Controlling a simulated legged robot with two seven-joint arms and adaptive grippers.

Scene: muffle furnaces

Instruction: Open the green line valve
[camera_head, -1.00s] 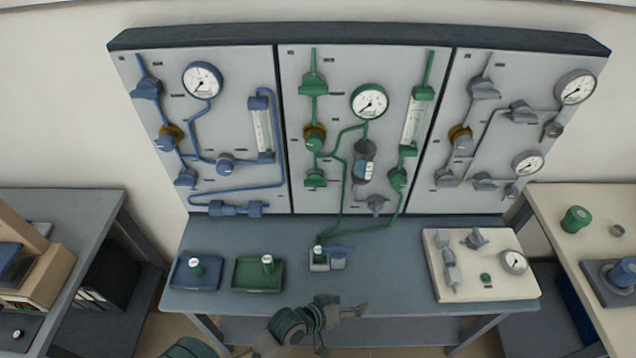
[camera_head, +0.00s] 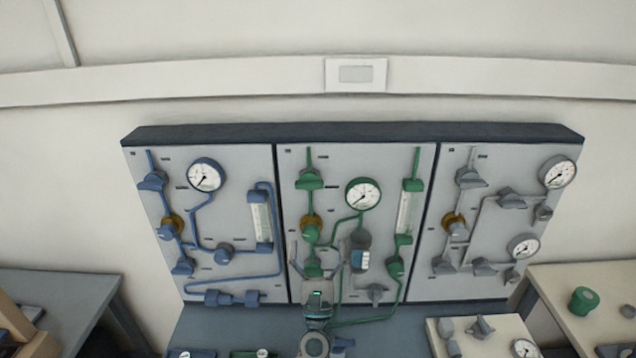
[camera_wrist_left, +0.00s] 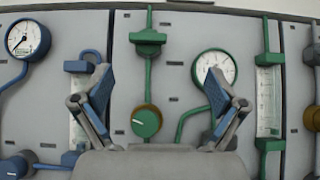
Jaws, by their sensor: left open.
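The middle panel (camera_head: 345,165) carries the green line. On it are an upper green valve (camera_head: 309,180), a green knob on a brass body (camera_head: 311,232), a lower green valve (camera_head: 313,268) and another green valve (camera_head: 396,268) at right. My left gripper (camera_head: 316,258) is open and empty in front of the panel's lower left, its fingers pointing up and partly covering the lower valve. In the left wrist view, my open fingers (camera_wrist_left: 158,82) frame the green knob (camera_wrist_left: 146,122), with the upper green valve (camera_wrist_left: 148,42) above. Contact is not visible. My right gripper is not in view.
A blue-line panel (camera_head: 235,200) stands left and a grey-line panel (camera_head: 490,215) right. A gauge (camera_head: 363,194) and a green flowmeter (camera_head: 408,212) sit right of the knob. The bench (camera_head: 200,325) lies below, with a pale board (camera_head: 500,335) at right.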

